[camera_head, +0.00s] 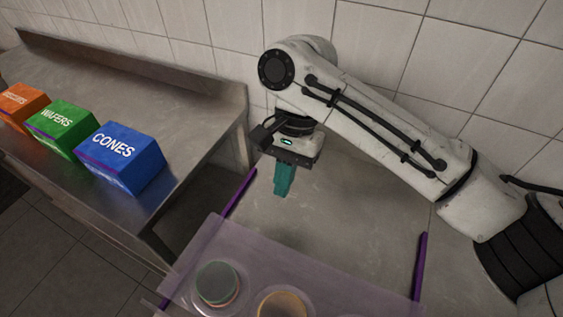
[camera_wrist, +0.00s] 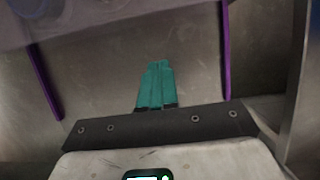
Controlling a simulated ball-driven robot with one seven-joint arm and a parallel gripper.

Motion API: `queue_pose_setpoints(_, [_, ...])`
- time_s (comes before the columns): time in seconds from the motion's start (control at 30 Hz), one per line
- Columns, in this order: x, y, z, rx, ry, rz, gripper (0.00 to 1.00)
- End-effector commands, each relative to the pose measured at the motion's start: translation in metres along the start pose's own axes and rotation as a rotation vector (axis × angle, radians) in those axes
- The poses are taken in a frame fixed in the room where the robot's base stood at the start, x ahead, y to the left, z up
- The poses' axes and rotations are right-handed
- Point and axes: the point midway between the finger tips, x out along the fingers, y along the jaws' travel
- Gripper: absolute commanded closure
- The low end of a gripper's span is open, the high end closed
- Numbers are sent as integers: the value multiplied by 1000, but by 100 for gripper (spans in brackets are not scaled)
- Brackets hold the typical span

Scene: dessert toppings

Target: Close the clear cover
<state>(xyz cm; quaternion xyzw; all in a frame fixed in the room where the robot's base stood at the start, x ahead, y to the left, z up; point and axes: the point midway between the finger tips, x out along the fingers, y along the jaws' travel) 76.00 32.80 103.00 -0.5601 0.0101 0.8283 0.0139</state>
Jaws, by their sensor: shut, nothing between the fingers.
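The clear cover (camera_head: 255,262) is a see-through, purple-tinted sheet at the bottom middle of the head view. Round tubs show through it, one greenish (camera_head: 217,283) and one tan (camera_head: 282,305). In the wrist view the cover's edge (camera_wrist: 110,24) crosses the top left. My gripper (camera_head: 281,194) has teal fingers, shut with nothing between them, pointing down over the bare metal behind the cover. It is apart from the cover in the head view. The fingers also show in the wrist view (camera_wrist: 157,66). The cover's near side is cut off by the frame.
Purple strips run along the left (camera_head: 239,192) and right (camera_head: 420,266) of the bare metal surface. A steel counter (camera_head: 190,130) at left holds a blue CONES box (camera_head: 122,160), a green WAFERS box (camera_head: 66,128) and an orange box (camera_head: 22,102). A tiled wall (camera_head: 440,50) stands behind.

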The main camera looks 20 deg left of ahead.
Motion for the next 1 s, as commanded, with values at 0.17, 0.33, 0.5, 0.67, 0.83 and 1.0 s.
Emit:
queue_pose_setpoints(0.17, [35,1,0,0,-1,1,100])
queue_pose_setpoints(0.33, [49,0,17,-3,2,0,100])
queue_pose_setpoints(0.5, [56,0,32,-2,1,0,100])
queue_pose_setpoints(0.67, [59,0,37,0,1,0,100])
queue_pose_setpoints(0.83, [59,0,37,0,0,-1,100])
queue_pose_setpoints(1.0, [59,0,38,0,0,-1,100])
